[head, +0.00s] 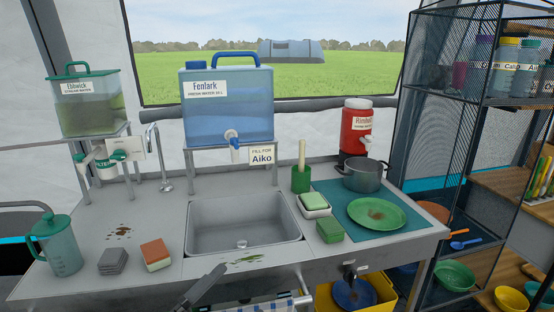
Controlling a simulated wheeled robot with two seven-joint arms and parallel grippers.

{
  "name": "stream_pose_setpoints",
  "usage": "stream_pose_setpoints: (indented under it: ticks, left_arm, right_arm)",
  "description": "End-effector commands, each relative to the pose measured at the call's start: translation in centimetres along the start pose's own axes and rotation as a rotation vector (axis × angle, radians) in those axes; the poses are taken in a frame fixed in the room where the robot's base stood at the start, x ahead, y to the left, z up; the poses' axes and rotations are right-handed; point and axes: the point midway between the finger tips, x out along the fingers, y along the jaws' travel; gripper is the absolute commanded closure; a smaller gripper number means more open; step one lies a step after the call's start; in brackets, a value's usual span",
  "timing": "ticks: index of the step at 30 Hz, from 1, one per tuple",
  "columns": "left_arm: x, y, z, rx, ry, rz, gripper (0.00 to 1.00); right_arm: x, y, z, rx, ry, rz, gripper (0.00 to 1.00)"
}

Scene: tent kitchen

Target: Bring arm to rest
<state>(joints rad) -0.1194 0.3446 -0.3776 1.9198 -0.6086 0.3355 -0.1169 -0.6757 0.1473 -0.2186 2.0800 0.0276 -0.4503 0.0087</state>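A grey elongated part (203,287), which looks like the end of my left arm, comes up from the bottom edge in front of the sink. Its tip is near the counter's front edge, by a green smear (246,258). I cannot make out separate fingers or whether they are apart, and nothing is clearly held in it.
A blue water tank (227,105) stands behind the sink. A pot (365,175) and green plate (377,214) stand at the right. A mesh shelf (450,130) rises beyond.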

Motion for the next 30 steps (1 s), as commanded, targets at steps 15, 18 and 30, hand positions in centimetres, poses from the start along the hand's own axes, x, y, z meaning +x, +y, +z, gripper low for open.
stream_pose_setpoints:
  ticks: [15,18,30]
  left_arm:
    - [-19.8,14.8,4.8,-1.081,-1.066,0.035,0.11]
    - [-20.1,15.1,4.7,-1.095,-1.080,0.039,0.11]
    - [-20.1,15.1,4.7,-1.090,-1.077,0.040,0.11]
  right_arm:
    - [0.1,0.2,-0.3,-0.009,0.006,0.001,0.29]
    - [0.1,0.2,-0.3,-0.009,0.007,0.001,0.29]
    - [0.2,0.1,-0.4,-0.001,0.008,0.001,0.29]
